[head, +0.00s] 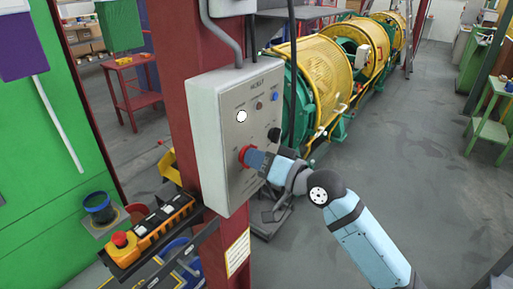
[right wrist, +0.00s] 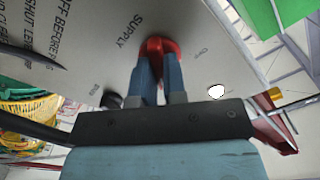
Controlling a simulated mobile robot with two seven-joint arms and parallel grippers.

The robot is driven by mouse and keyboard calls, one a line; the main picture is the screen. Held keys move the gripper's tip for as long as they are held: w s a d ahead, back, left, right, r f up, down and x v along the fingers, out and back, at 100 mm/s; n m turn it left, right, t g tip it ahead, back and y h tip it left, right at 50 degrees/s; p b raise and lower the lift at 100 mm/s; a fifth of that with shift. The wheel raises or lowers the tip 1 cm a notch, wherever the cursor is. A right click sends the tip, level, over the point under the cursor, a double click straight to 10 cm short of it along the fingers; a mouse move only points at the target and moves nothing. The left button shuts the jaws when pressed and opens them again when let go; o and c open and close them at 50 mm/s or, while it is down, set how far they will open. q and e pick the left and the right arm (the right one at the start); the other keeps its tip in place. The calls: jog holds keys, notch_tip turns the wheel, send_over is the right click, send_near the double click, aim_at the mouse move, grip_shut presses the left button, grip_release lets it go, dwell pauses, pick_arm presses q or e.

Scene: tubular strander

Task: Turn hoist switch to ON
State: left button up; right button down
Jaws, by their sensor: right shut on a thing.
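The hoist panel (head: 212,130) is a light grey box on a dark red post, with lettering at its top that seems to read HOIST. A red switch handle (head: 244,154) sits low on its face. My right gripper (head: 252,158) reaches it from the right and is shut on it. In the right wrist view the red handle (right wrist: 160,46) shows between and beyond my blue fingertips (right wrist: 158,66), beside the printed word SUPPLY. The fingers partly hide the handle, and its exact setting cannot be told. My left gripper is not in view.
A black knob (head: 274,134), a white round lamp (head: 242,116) and a blue button (head: 274,97) are close by on the panel. An orange-and-black pendant control (head: 150,232) lies lower left. Yellow strander cages (head: 318,75) stand behind. Grey floor (head: 420,160) is open at right.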

jog(key=shift+m+p, duration=0.55)
jog(key=shift+m, duration=0.15)
jog(key=c, duration=1.2)
grip_release()
jog(key=b+v, duration=0.3)
jog(key=v, duration=1)
jog(key=shift+s+d+b, duration=0.25)
jog(key=shift+d+b, duration=0.05)
jog(key=shift+d, duration=0.05)
